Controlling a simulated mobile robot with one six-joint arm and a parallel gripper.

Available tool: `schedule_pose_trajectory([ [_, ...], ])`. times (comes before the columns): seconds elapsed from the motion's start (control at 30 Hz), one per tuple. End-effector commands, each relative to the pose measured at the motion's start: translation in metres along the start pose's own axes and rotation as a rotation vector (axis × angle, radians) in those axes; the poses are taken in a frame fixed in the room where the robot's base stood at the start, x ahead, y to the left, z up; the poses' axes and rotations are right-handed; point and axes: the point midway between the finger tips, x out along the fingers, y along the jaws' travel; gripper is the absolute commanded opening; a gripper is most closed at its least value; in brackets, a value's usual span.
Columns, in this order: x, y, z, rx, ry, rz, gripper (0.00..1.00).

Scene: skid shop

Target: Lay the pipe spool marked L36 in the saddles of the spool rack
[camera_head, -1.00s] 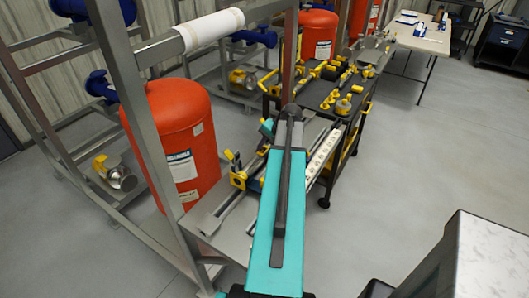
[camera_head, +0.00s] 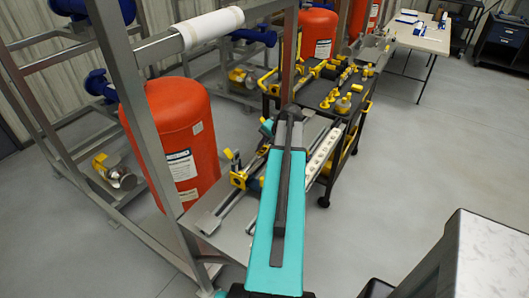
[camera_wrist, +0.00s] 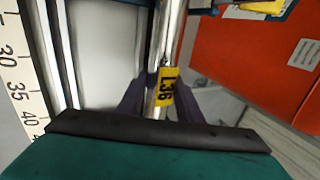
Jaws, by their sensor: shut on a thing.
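In the wrist view, a slim shiny metal pipe spool (camera_wrist: 154,108) with a yellow tag reading L36 (camera_wrist: 166,87) runs up the picture. My gripper (camera_wrist: 160,106) is shut on it, with dark fingers on either side near the tag. In the head view, my teal arm hides most of the gripper and the hold. Metal pipework with yellow fittings (camera_head: 238,178) shows left of my arm over a grey bench (camera_head: 232,240). I cannot tell which part there is the held spool. I cannot make out the rack's saddles.
A red tank (camera_head: 172,135) stands close on the left, behind a grey steel frame post (camera_head: 135,110). A white ruled strip (camera_wrist: 17,90) lies left in the wrist view. A dark cart (camera_head: 318,100) holds yellow fittings.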

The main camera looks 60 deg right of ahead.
Motion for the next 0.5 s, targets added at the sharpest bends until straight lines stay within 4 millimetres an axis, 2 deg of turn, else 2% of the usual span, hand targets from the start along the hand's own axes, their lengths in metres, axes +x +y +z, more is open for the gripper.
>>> schedule_pose_trajectory([
  [0.23, -0.0008, -0.0009, -0.0003, 0.0, 0.001, -0.002, 0.0],
  [0.27, -0.0008, -0.0009, -0.0003, 0.0, 0.001, -0.002, 0.36],
  [0.37, -0.0007, -0.0008, -0.0002, 0.0, 0.001, -0.002, 0.53],
  [0.5, -0.0004, -0.0004, -0.0001, 0.0, 0.0, -0.001, 0.54],
])
